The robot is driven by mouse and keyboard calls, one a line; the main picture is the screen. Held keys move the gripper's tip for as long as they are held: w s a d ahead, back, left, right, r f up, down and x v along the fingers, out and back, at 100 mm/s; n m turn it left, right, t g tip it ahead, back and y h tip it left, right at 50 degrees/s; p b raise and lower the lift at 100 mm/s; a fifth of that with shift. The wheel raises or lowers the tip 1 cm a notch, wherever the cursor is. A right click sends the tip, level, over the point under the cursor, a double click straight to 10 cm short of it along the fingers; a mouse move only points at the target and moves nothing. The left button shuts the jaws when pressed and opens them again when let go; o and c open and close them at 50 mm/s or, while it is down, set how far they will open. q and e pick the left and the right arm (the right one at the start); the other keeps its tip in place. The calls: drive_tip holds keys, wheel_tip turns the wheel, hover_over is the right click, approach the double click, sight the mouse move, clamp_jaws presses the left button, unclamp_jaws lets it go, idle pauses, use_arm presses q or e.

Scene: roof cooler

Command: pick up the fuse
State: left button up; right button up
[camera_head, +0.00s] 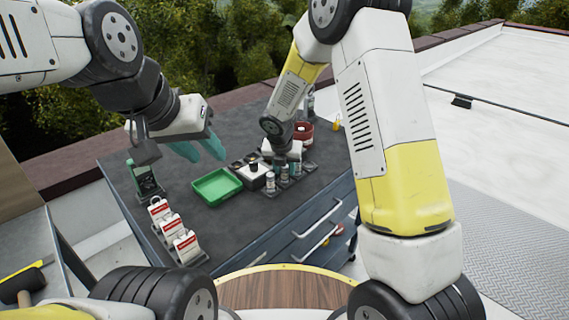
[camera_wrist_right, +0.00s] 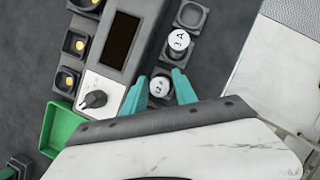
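In the right wrist view, a small round fuse (camera_wrist_right: 160,86) with a white marked top stands in a grey holder. My right gripper (camera_wrist_right: 160,78) is open, with its teal fingertips on either side of this fuse and a small gap showing. A second white-topped fuse (camera_wrist_right: 179,43), marked 3 A, stands just beyond it. My left gripper (camera_head: 200,150) is open and empty above the table's left part.
A green tray (camera_head: 216,187) lies left of a test box (camera_wrist_right: 104,82) with a dark screen and knob. A green meter (camera_head: 145,178) and several red-and-white packs (camera_head: 172,228) stand along the table's left edge. A red round container (camera_head: 303,133) is behind the fuses.

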drive_tip(key=shift+f, duration=0.1)
drive_tip(key=shift+c, duration=0.2)
clamp_jaws()
